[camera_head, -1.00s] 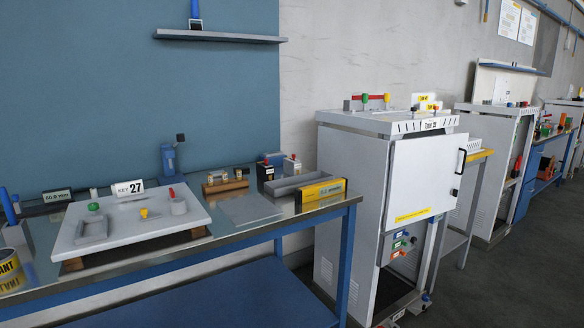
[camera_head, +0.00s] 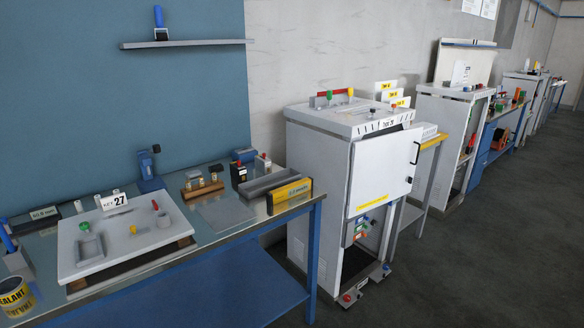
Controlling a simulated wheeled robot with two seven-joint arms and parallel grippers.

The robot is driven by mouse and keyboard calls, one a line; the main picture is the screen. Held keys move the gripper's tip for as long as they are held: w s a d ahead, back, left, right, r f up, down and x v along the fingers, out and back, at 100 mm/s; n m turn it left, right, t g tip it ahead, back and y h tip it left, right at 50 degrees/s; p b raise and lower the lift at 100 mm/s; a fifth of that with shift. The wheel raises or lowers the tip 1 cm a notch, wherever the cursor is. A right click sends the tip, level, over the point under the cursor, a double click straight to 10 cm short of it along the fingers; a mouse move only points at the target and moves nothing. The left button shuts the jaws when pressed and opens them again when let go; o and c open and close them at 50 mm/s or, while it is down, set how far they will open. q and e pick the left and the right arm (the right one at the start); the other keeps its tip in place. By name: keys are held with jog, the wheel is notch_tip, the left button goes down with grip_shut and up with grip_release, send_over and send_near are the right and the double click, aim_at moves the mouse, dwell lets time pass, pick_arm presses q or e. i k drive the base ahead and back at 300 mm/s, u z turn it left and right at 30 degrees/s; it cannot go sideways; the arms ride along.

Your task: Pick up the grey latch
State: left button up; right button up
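I cannot single out a grey latch for certain. A pale board (camera_head: 150,245) marked "KEY 27" lies on the workbench at the left. On it are a grey piece with a green knob (camera_head: 89,246), a small yellow knob (camera_head: 133,229) and a grey round piece (camera_head: 163,220) near a red-tipped part. A grey cabinet (camera_head: 315,190) stands right of the bench, with a white front panel (camera_head: 382,172), a black handle (camera_head: 415,153) and small coloured parts under the panel. Neither of my grippers is in view.
The workbench (camera_head: 222,235) also holds a yellow level (camera_head: 290,195), a grey channel (camera_head: 268,184), a blue stand (camera_head: 150,172) and a yellow sealant roll (camera_head: 15,296). A wall shelf (camera_head: 188,43) hangs above. More cabinets line the wall at right. The dark floor (camera_head: 480,250) there is clear.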

aim_at(264, 166)
jog(key=z, duration=0.9)
jog(key=k, duration=1.15)
jog(key=z, duration=0.8)
jog(key=i, duration=1.3)
jog(key=u, duration=0.45)
jog(key=i, duration=2.05)
jog(key=u, duration=1.5)
jog(key=i, duration=1.1)
jog(key=u, duration=1.2)
